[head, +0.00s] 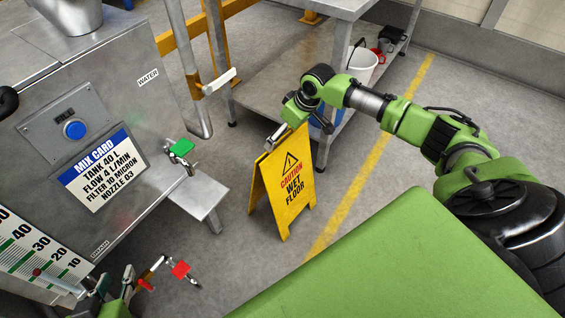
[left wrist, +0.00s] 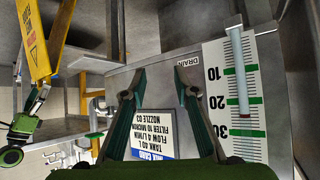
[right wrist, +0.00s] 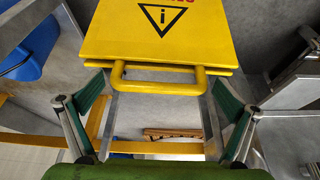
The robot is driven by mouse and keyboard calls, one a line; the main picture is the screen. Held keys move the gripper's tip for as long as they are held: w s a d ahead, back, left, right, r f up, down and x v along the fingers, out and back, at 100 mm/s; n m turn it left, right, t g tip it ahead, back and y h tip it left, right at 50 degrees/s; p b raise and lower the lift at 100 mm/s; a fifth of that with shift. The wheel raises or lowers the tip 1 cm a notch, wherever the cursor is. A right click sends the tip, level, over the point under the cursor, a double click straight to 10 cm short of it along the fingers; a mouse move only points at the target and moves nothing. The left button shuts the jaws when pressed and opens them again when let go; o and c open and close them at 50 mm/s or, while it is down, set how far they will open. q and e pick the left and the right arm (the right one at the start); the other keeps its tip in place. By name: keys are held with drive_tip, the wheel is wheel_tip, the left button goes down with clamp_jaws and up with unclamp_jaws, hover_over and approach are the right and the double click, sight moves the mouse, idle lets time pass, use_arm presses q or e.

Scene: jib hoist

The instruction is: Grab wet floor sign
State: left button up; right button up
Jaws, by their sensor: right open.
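The yellow wet floor sign (head: 285,190) stands upright on the grey floor, a folding A-shape with "CAUTION WET FLOOR" on its face. My right gripper (head: 275,137) is at its top edge. In the right wrist view the sign (right wrist: 160,35) has a yellow loop handle (right wrist: 160,86), which lies between the spread fingers of my right gripper (right wrist: 160,95). The fingers show gaps on both sides of it. My left gripper (head: 114,284) is low at the left, beside the steel tank; in the left wrist view (left wrist: 160,80) its fingers are apart and empty.
The steel tank cabinet (head: 110,130) with mix card and gauge stands at left. A steel bench (head: 285,75) with a white bucket (head: 362,68) on its lower shelf stands behind the sign. Green (head: 181,147) and red (head: 180,270) valve handles jut out. Floor right of the sign is clear.

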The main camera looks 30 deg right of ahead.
drive_tip(key=shift+w+f, duration=0.25)
drive_tip(key=shift+f, duration=0.35)
use_arm(q)
drive_tip(key=shift+w+d+r+t, duration=0.2)
drive_tip(key=shift+w+r+t, duration=0.15)
drive_tip(key=shift+w+r, duration=0.2)
drive_tip(key=shift+w+d+r+t, duration=0.2)
drive_tip(key=shift+w+r+t, duration=0.2)
drive_tip(key=shift+r, duration=0.15)
use_arm(e)
drive_tip(key=shift+a, duration=0.1)
drive_tip(key=shift+c, duration=0.4)
drive_tip(key=c, duration=1.2)
drive_tip(key=shift+r, duration=0.1)
drive_tip(key=c, duration=0.5)
drive_tip(key=shift+c, duration=0.2)
